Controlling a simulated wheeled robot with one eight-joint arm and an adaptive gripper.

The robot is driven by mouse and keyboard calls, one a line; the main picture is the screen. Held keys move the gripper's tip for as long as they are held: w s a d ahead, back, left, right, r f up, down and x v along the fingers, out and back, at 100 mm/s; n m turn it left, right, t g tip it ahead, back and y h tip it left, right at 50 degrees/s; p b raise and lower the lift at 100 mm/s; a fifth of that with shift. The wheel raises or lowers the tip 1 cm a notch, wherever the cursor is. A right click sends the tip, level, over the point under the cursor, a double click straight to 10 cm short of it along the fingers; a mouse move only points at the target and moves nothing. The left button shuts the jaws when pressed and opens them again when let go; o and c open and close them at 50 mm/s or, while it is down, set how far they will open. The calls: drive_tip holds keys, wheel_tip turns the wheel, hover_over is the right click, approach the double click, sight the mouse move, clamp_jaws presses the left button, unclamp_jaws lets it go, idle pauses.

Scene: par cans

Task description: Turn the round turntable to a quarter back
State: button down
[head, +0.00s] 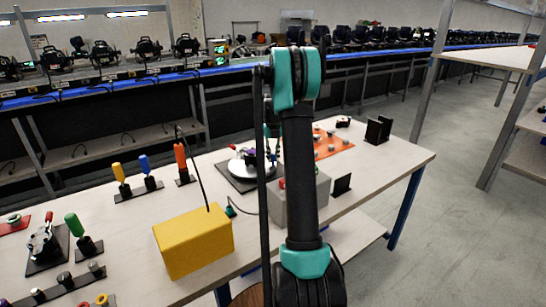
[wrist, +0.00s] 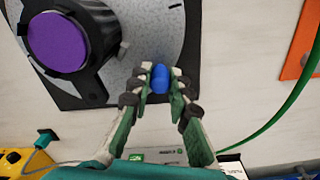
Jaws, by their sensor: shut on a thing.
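The round turntable shows as a grey disc (wrist: 140,52) on a dark square base in the wrist view. It also shows as a pale disc (head: 238,168) in the head view, partly behind my arm. A black fixture with a purple round face (wrist: 65,42) stands on the disc. A blue rounded knob (wrist: 160,78) sits near the disc's rim. My gripper (wrist: 160,82) is shut on the blue knob, one finger on each side. A short black mark shows on the disc at the top of the wrist view. My arm hides most of the gripper in the head view.
A yellow box (head: 195,243) and a grey box (head: 300,200) stand in front of the turntable. An orange panel (head: 333,146) lies to its right. Upright yellow, blue and orange handles (head: 181,160) stand to its left. A green cable (wrist: 290,112) curves right of my gripper.

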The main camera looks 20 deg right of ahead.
idle(0.4)
drive_tip(key=c, duration=1.4)
unclamp_jaws()
wheel_tip(320, 180, up, 12)
drive_tip(key=shift+c, duration=0.2)
